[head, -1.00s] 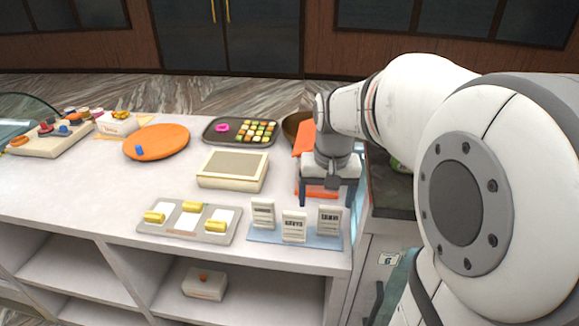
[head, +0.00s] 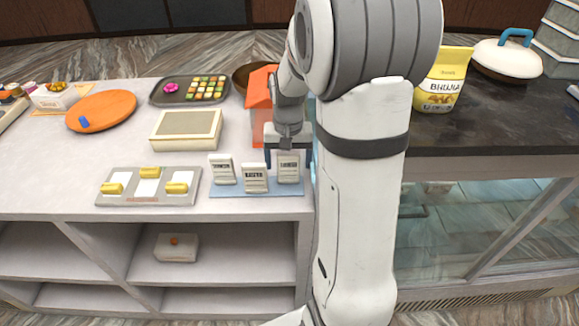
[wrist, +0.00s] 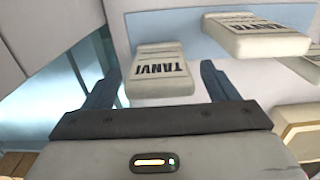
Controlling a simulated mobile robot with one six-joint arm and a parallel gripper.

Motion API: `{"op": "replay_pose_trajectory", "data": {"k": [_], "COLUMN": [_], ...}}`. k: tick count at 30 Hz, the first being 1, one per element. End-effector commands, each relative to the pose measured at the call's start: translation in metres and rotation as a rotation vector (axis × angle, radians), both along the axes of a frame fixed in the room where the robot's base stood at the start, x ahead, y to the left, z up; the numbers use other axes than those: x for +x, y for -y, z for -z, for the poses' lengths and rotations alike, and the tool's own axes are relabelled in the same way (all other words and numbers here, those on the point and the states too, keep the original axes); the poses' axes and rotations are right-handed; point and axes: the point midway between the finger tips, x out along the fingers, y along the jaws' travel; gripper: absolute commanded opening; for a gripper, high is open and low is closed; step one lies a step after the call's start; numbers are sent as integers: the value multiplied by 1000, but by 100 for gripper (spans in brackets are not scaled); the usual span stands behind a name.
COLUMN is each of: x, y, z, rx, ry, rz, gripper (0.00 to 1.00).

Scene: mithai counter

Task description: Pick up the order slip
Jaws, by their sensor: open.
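Three small cream cards with dark printed names stand on a pale blue mat (head: 228,190) at the counter's front edge: a left card (head: 222,169), a middle card (head: 255,178) and a right card (head: 288,167). On a grey tray (head: 150,201), white paper slips (head: 149,187) lie by yellow blocks (head: 112,189). I cannot tell which of these is the order slip. My gripper (head: 288,162) is open at the right card. In the wrist view, that card (wrist: 161,82) is between the spread fingers (wrist: 160,76), with no clear contact. Another card (wrist: 255,38) is beside it.
A cream box (head: 187,130), an orange plate (head: 101,111) and a dark tray of sweets (head: 190,92) are farther back. An orange object (head: 259,105) stands close behind my gripper. A yellow packet (head: 443,82) stands on the dark counter at right. The white counter's left front is clear.

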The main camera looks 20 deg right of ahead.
Motion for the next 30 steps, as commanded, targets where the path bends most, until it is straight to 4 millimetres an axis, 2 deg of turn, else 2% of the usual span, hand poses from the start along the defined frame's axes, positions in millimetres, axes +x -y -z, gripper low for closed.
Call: {"op": "replay_pose_trajectory", "data": {"k": [7, 24, 30], "x": [0, 0, 0], "y": [0, 1, 1], "z": [3, 2, 2], "rx": [0, 0, 0], "ry": [1, 1, 1], "rz": [1, 2, 2], "gripper": [80, 34, 32]}}
